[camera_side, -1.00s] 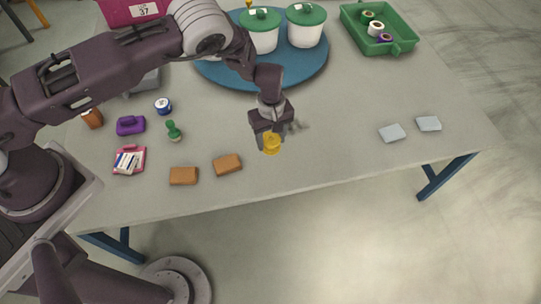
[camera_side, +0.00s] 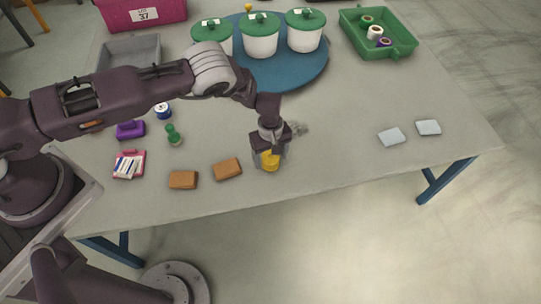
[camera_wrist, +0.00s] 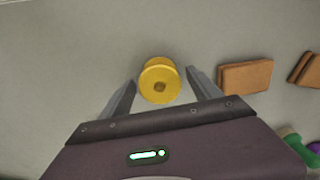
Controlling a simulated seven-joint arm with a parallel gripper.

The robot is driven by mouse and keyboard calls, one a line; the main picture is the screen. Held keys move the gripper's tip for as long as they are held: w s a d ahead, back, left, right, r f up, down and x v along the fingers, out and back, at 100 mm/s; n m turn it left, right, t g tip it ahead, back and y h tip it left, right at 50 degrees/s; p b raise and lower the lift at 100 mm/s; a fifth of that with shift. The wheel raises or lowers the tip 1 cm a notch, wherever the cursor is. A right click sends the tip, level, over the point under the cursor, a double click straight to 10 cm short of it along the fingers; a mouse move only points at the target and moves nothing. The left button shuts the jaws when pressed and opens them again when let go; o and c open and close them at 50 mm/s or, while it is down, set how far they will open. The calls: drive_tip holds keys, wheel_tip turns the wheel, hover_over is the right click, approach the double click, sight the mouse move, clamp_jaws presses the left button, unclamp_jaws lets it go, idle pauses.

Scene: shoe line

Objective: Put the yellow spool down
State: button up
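The yellow spool (camera_side: 269,160) appears to stand upright on the grey table near its front edge, under my gripper (camera_side: 268,163). In the wrist view the spool (camera_wrist: 160,82) shows its round top between the two fingers of my gripper (camera_wrist: 162,80). A narrow gap shows on each side of the spool, so my gripper is open around it and not visibly touching it. In the side view my gripper partly hides the spool's upper part.
Two brown blocks (camera_side: 227,169) (camera_side: 183,180) lie just left of the spool. A green peg-like piece (camera_side: 173,135) stands farther left. Two pale flat pieces (camera_side: 392,137) (camera_side: 428,128) lie at the right. A green tray (camera_side: 405,51) holds other spools. The table (camera_side: 335,150) right of my gripper is clear.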

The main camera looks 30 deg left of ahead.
wheel_tip(320, 180, up, 13)
wheel_tip(320, 180, up, 17)
drive_tip(key=m+t+h, duration=0.1)
drive_tip(key=m+h, duration=0.1)
hover_over(271, 156)
drive_tip(key=a, duration=0.1)
drive_tip(key=s+a+r+m+t, duration=0.1)
drive_tip(key=s+a+r, duration=0.1)
drive_tip(key=s+r, duration=0.35)
drive_tip(key=s+a+r+m, duration=0.2)
drive_tip(key=r, duration=0.7)
drive_tip(key=s+a+r+m+t, duration=0.2)
drive_tip(key=s+a+r+m, duration=0.15)
drive_tip(key=s+r, duration=0.55)
drive_tip(key=s+a+f+m+y, duration=0.1)
drive_tip(key=s+a, duration=0.1)
drive_tip(key=s, duration=0.5)
drive_tip(key=s+a+f+m+t+y, duration=0.1)
drive_tip(key=s+a, duration=0.1)
drive_tip(key=s, duration=0.5)
drive_tip(key=shift+a+m+t, duration=0.3)
drive_tip(key=shift+m, duration=0.05)
